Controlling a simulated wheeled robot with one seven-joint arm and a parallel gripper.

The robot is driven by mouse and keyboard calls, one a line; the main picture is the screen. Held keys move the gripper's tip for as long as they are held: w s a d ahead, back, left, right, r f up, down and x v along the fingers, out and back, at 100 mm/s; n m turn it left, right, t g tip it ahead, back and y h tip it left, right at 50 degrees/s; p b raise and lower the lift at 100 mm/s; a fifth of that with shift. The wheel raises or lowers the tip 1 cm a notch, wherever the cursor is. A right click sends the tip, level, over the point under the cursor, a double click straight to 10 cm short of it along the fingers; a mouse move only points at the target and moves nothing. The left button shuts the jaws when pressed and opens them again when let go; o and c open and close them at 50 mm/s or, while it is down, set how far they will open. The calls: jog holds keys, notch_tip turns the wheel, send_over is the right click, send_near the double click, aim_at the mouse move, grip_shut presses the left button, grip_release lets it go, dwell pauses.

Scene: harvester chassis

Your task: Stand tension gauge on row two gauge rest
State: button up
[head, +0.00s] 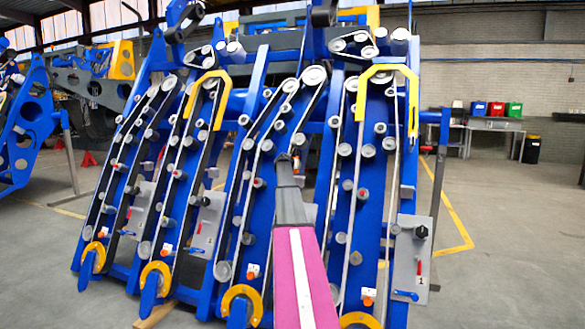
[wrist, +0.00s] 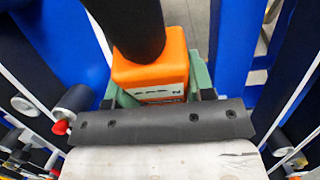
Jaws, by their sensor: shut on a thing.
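The tension gauge (wrist: 150,75), an orange block with a thick black upper part, is in my gripper (wrist: 155,88) in the wrist view. Green finger pads show on both sides of the orange block, and the jaws are shut on it. In the head view my arm reaches up the middle of the chassis, and its dark far end hides the gauge almost wholly. A grey side plate (head: 414,262) at the right bears a 1. Another grey plate (head: 206,222) stands further left, its number unreadable. I cannot make out the row two gauge rest.
Blue row units (head: 362,200) with belts and grey rollers stand close on both sides of my arm. Yellow guides (head: 388,72) arch over some units. Bare floor (head: 500,240) lies to the right. Coloured bins (head: 496,109) stand at the back wall.

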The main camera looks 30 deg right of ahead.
jog(key=w+d, duration=0.2)
jog(key=d, duration=0.1)
jog(key=w+d, duration=0.3)
jog(key=shift+w, duration=0.15)
jog(key=shift+w+d+f, duration=0.1)
jog(key=shift+w+d, duration=0.05)
jog(key=shift+d, duration=0.1)
jog(key=shift+a+f, duration=0.1)
jog(key=shift+f, duration=1.6)
jog(key=shift+f, duration=0.45)
jog(key=o, duration=1.1)
jog(key=v, duration=1.1)
